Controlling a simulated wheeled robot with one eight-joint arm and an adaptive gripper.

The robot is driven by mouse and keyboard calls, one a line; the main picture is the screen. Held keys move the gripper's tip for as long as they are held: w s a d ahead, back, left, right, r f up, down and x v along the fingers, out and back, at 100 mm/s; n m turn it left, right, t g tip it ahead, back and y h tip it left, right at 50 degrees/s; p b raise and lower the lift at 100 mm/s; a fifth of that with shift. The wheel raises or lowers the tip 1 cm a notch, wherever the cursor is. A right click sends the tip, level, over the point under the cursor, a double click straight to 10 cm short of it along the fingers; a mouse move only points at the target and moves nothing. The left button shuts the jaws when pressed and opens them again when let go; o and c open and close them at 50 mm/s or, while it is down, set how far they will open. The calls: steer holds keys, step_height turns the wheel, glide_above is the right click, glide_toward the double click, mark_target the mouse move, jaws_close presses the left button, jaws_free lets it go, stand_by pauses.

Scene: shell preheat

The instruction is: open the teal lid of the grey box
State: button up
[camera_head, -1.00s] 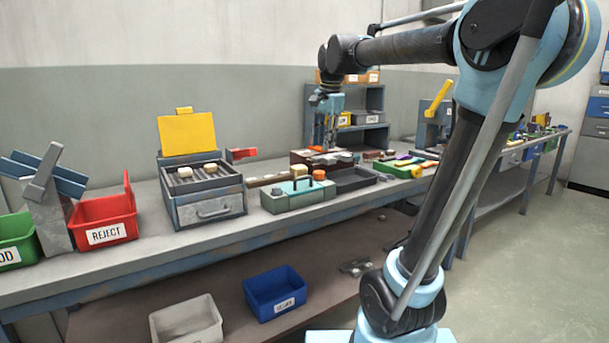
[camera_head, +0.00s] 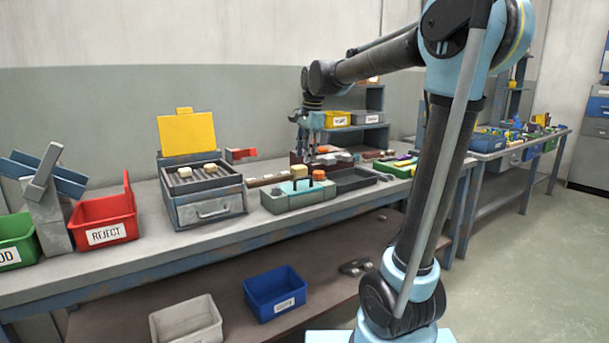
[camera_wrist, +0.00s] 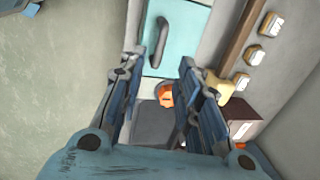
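The grey box (camera_head: 305,203) stands on the long bench, right of the yellow-lidded unit. Its teal lid (camera_head: 287,189) looks shut, with a dark arched handle on top. In the wrist view the teal lid (camera_wrist: 186,24) lies at the top of the picture, with its dark handle (camera_wrist: 158,42) between and beyond the fingers. An orange knob (camera_wrist: 164,95) on the box shows between the fingers. My gripper (camera_wrist: 170,60) is open and empty, pointing down above the box. In the head view my gripper (camera_head: 310,150) is above and behind the box, apart from the handle.
A grey unit with a drawer (camera_head: 208,210) and raised yellow lid stands left of the box. A red REJECT bin (camera_head: 105,222) is farther left. A wooden bar with pale blocks (camera_wrist: 243,50) lies beside the box.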

mark_target(305, 177)
steer(key=f, duration=0.2)
steer(key=w+f, duration=0.1)
steer(key=f, duration=0.5)
steer(key=shift+w+a, duration=0.15)
steer(key=shift+a, duration=0.25)
jaws_close()
